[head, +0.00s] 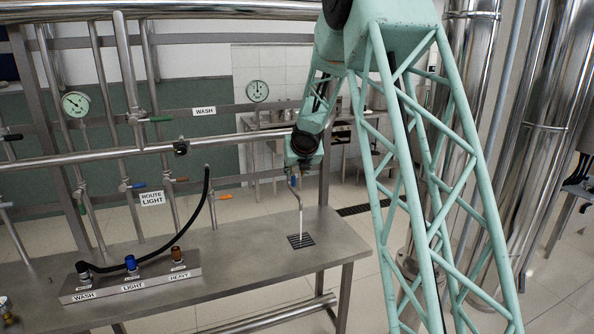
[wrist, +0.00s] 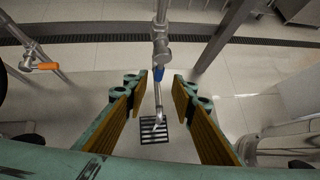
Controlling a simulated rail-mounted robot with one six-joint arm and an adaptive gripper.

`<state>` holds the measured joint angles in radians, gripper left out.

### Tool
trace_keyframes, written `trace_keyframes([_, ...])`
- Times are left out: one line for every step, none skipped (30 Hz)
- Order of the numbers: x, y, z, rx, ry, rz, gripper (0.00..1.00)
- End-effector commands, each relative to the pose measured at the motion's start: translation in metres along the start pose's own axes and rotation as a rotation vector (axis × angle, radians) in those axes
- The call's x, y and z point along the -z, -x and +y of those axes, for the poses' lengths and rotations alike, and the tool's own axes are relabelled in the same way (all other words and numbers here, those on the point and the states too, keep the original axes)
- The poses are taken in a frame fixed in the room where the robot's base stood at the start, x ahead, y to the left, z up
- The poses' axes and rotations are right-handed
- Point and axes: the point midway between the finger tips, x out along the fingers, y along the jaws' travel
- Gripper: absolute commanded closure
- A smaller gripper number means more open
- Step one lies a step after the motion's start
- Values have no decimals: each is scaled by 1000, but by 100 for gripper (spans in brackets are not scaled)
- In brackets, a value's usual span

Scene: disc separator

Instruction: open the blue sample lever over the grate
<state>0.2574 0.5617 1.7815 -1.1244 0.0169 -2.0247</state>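The blue sample lever (wrist: 158,74) sits on the thin vertical sample pipe (wrist: 160,35) in the wrist view, pointing down along it. The grate (wrist: 154,131) is a dark slotted square below the spout; it also shows on the bench in the head view (head: 301,241). A pale streak like liquid runs from the spout onto the grate. My gripper (wrist: 160,98) is open and empty, with its fingers on either side of the pipe and the lever between and beyond them in the picture. In the head view my gripper end largely hides the lever.
An orange lever (wrist: 47,67) is on a pipe at the left. The steel bench (head: 230,265) carries a block with WASH, LIGHT and HEAVY ports (head: 130,280). A horizontal steel pipe (head: 120,152) runs behind. The bench around the grate is clear.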

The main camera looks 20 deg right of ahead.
Motion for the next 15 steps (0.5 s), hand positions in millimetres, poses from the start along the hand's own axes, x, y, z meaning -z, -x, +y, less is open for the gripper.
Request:
trace_keyframes([0,2,0,0,-2,0,76])
trace_keyframes([0,2,0,0,-1,-1,76])
trace_keyframes([-1,4,0,0,-2,-1,76])
trace_keyframes([-1,4,0,0,-1,-1,76])
trace_keyframes([-1,5,0,0,-2,-1,76])
trace_keyframes([-1,6,0,0,-1,-1,76])
trace_keyframes([-1,7,0,0,-2,-1,76])
trace_keyframes([-1,8,0,1,-2,-1,76])
trace_keyframes([-1,9,0,1,-2,-1,76])
trace_keyframes([-1,10,0,1,-2,-1,76])
trace_keyframes([-1,10,0,1,-1,-1,76])
trace_keyframes([-1,11,0,1,-2,-1,76])
trace_keyframes([-1,12,0,1,-1,-1,76])
trace_keyframes([-1,13,0,1,-2,-1,76])
trace_keyframes([-1,14,0,1,-1,-1,76])
